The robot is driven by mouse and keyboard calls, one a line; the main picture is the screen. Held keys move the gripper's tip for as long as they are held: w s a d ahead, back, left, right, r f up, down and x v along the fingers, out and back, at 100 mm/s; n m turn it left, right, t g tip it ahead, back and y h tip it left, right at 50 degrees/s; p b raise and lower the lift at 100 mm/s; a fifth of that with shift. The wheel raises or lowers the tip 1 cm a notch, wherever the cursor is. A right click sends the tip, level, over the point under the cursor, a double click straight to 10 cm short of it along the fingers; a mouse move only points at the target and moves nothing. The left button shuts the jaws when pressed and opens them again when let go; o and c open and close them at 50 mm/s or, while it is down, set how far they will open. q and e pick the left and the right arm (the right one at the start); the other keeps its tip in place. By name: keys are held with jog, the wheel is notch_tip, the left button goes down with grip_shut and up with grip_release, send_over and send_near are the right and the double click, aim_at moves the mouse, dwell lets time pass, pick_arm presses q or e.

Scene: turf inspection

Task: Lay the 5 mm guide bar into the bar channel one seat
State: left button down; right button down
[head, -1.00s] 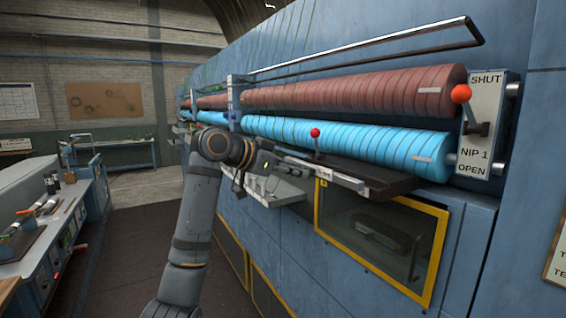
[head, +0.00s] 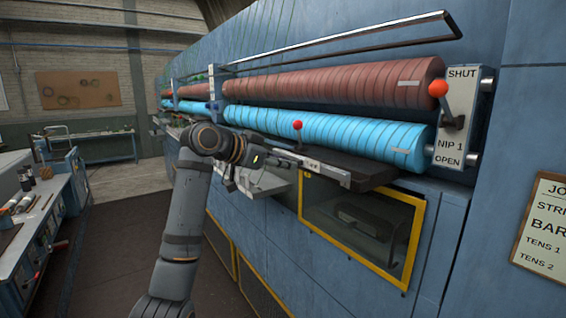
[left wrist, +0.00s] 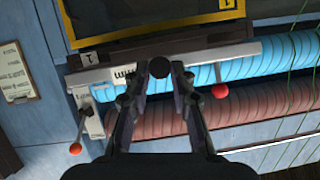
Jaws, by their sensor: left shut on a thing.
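My left gripper (head: 244,168) is in front of the striped rollers; it also shows in the left wrist view (left wrist: 160,78). It is shut on the silver guide bar (left wrist: 225,53), apparently at a round black knob (left wrist: 160,67) between the fingertips. The bar reaches out to both sides of the fingers and bears small dark marks. In the head view the bar (head: 325,170) runs along the front of a dark shelf (head: 365,168) below the blue roller. I cannot tell which part is bar channel one, or whether the bar touches a seat. My right gripper is not in view.
A red-knobbed lever (head: 297,126) stands close behind the bar. The nip 1 lever (head: 438,89) is up, towards SHUT. Blue roller (head: 330,133) and red roller (head: 350,85) lie behind. A yellow-framed window (head: 350,232) is below. The aisle floor (head: 110,255) is clear.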

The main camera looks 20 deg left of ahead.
aim_at(302, 160)
pick_arm(q)
jog(key=shift+r+p, duration=0.1)
jog(key=shift+p, duration=0.2)
dwell(0.7)
jog(key=shift+w+d+p, duration=0.8)
jog(key=shift+w+p, duration=0.05)
jog(key=shift+w, duration=0.15)
jog(key=shift+w+d+p, duration=0.55)
jog(key=shift+w+d, duration=0.2)
jog(key=shift+w, duration=0.2)
jog(key=shift+f+b, duration=0.65)
jog(key=shift+f, duration=0.45)
jog(key=c, duration=1.1)
grip_release()
jog(key=shift+o, duration=0.2)
